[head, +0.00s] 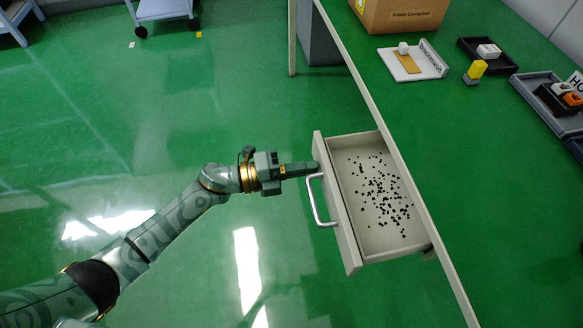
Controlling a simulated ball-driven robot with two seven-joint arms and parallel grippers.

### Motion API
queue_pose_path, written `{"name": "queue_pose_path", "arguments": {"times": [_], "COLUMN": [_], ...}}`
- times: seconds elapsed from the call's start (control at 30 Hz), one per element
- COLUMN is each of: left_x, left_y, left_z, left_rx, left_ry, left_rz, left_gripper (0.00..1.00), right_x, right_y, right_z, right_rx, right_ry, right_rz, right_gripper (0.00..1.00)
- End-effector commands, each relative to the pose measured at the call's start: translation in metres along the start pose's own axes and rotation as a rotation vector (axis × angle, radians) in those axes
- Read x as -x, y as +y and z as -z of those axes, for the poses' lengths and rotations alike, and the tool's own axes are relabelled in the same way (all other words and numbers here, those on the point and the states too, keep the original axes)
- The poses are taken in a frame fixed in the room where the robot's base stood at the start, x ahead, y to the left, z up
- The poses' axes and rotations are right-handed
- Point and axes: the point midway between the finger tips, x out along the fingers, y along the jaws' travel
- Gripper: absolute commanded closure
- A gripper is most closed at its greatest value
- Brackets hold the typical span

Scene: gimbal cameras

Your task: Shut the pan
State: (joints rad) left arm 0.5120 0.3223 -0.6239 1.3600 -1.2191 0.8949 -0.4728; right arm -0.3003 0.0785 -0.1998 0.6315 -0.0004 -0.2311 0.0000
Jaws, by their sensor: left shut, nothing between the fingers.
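No cooking pan shows; an open drawer (347,232) of pale grey sticks out to the left from under the green-topped bench. Many small black bits (382,196) lie scattered on its floor. A curved metal handle (314,200) is on its front panel. My left gripper (316,166) is shut and empty. Its fingertips are at the drawer front, just above the upper end of the handle; I cannot tell if they touch it. My right gripper is not in view.
On the bench (480,180) stand a cardboard box (403,14), a white stand with a sign (428,62), a yellow item (476,69) and dark trays (545,92). A cart (163,9) stands far off. The green floor left of the drawer is clear.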

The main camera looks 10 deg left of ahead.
Motion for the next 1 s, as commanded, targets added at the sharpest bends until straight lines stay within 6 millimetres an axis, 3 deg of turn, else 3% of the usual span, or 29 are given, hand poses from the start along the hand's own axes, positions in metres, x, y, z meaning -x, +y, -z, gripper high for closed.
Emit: {"name": "queue_pose_path", "arguments": {"times": [0.47, 0.67, 1.0], "left_x": [-0.008, -0.043, -0.121], "left_y": [0.000, 0.000, 0.002], "left_z": [0.000, 0.000, 0.000], "left_rx": [0.001, 0.000, 0.002], "left_ry": [0.000, 0.002, 0.002], "left_rz": [0.001, 0.003, 0.001], "left_gripper": [1.00, 1.00, 1.00], "right_x": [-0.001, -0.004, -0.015], "right_y": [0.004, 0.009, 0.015], "right_z": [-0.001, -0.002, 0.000], "right_rx": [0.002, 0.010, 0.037], "right_ry": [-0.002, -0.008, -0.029], "right_rz": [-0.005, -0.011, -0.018], "right_gripper": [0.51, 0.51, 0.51]}}
